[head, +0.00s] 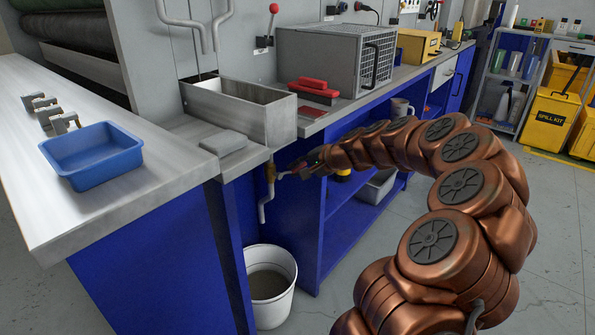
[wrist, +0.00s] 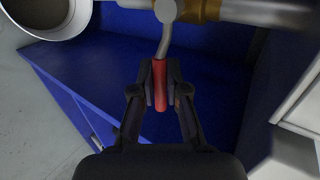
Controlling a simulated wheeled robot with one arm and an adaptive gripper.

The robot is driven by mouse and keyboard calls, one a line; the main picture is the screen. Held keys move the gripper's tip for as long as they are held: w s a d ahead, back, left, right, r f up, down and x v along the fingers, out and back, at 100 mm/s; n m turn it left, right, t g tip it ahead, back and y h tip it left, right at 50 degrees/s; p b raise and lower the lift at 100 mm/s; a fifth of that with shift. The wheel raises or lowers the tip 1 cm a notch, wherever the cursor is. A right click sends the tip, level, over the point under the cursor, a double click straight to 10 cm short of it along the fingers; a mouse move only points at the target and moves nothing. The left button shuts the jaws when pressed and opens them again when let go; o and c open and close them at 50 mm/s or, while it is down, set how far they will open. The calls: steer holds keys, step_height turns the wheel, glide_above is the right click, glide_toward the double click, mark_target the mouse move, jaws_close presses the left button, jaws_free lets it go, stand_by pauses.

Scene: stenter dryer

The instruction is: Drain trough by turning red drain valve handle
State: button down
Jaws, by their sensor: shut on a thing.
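The red drain valve handle (wrist: 160,88) shows in the wrist view as a red grip on a bent metal lever, joined to a brass valve (wrist: 200,10) on a metal pipe. My gripper (wrist: 160,82) is shut on the red grip, with one finger on each side. In the head view my gripper (head: 308,163) is beside the brass valve (head: 270,171) under the trough, and it hides most of the handle. The steel trough (head: 240,108) sits on the bench above. The drain pipe (head: 262,208) points down over a white bucket (head: 270,287) on the floor.
A blue tray (head: 92,156) and metal clips (head: 55,118) lie on the left bench. A grey block (head: 222,143) lies in front of the trough. Blue shelving (head: 335,215) stands close behind my gripper. Open floor lies to the right of the bucket.

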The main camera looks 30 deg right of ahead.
steer(key=shift+r, duration=0.1)
steer(key=c, duration=1.2)
jaws_free()
steer(key=shift+o, duration=0.2)
steer(key=v, duration=1.2)
